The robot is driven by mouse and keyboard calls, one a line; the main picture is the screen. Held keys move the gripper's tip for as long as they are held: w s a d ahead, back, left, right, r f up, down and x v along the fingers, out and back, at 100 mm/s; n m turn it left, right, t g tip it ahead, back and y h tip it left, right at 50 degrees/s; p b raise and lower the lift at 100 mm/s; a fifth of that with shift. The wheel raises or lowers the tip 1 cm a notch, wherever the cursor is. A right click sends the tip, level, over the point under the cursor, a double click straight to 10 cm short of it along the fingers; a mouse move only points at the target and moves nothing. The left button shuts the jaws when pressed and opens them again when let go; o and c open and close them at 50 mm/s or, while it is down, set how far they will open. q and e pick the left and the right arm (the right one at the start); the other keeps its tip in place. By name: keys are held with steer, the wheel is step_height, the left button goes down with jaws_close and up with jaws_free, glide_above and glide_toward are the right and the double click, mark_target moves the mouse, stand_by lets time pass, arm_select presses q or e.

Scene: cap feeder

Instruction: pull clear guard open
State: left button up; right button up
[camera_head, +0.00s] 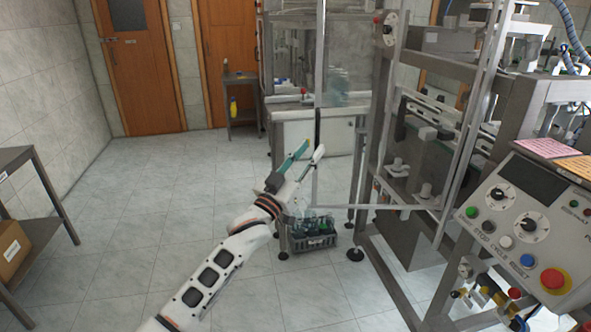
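The clear guard (380,207) is a see-through panel in a thin metal frame on the machine at the right. Its frame has an upright left edge and a bottom rail that runs right toward the machine's posts. A dark handle (318,122) shows on the left upright. Nothing shows between the fingers. I cannot tell whether a finger touches the guard's edge. My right gripper is not in view.
A control panel (529,222) with knobs and a red button stands at the lower right. A dark crate (313,242) of bottles sits low behind my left gripper. A metal table (33,232) with a cardboard box (12,249) is at the left. The tiled floor (130,205) between is clear.

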arm_select(q)
steer(key=v, duration=0.7)
steer(key=shift+a, duration=0.15)
